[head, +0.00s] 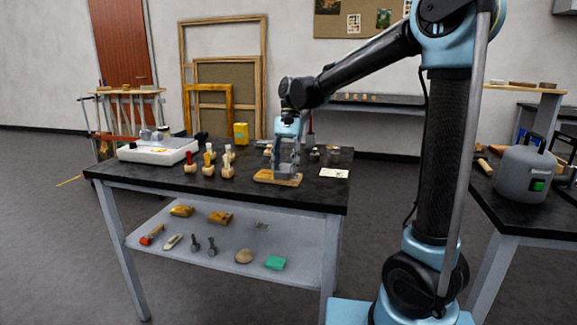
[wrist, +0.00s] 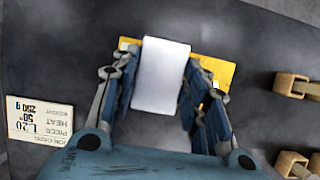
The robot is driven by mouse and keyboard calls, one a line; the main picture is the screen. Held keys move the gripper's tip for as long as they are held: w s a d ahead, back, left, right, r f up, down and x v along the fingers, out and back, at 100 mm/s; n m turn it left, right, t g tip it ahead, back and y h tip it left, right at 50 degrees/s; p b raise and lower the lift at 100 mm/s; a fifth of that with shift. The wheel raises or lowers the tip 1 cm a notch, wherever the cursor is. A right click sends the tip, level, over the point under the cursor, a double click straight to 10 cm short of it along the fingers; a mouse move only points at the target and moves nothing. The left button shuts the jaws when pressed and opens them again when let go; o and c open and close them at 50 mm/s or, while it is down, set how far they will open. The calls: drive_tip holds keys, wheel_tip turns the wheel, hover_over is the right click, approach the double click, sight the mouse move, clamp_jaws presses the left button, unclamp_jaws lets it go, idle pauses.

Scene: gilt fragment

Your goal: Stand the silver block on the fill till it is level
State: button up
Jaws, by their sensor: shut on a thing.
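My gripper (head: 286,168) points down over the black bench top, and in the wrist view (wrist: 163,95) its two fingers are closed on the sides of a pale silver block (wrist: 163,72). The block's flat top face shows as a plain rectangle. A golden-yellow fragment (wrist: 217,70) lies beneath, showing on both sides of the block; in the head view it is a flat tan-gold piece (head: 264,178) under my gripper. The fill is hidden by the block and fingers. I cannot tell whether the block touches the fragment or stands level.
A printed card (head: 334,173) lies right of the fragment. Wooden-based tools (head: 227,171) stand to its left, with a white device (head: 158,150) beyond. A yellow tin (head: 241,133) and small jars (head: 315,155) stand behind. A grey pot (head: 525,172) sits on another bench.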

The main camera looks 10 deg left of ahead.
drive_tip(key=o, duration=1.3)
drive_tip(key=shift+f, duration=0.1)
drive_tip(key=shift+c, duration=0.2)
drive_tip(key=v, duration=1.2)
drive_tip(key=s+d+f+t, duration=0.1)
drive_tip(key=d, duration=0.5)
drive_tip(key=s+d+f+t, duration=0.1)
drive_tip(key=s+d+f, duration=0.1)
drive_tip(key=d, duration=0.4)
drive_tip(key=s+d+f+t, duration=0.2)
drive_tip(key=s+d+f, duration=0.6)
drive_tip(key=d+f, duration=0.3)
drive_tip(key=s+d+f+n+t, duration=0.1)
drive_tip(key=s+d+f+t, duration=0.1)
drive_tip(key=s+d+f, duration=0.7)
drive_tip(key=d+f, duration=0.3)
drive_tip(key=d, duration=0.1)
drive_tip(key=shift+d+f+n+t, duration=0.2)
drive_tip(key=shift+n+t, duration=0.1)
drive_tip(key=shift+t, duration=0.1)
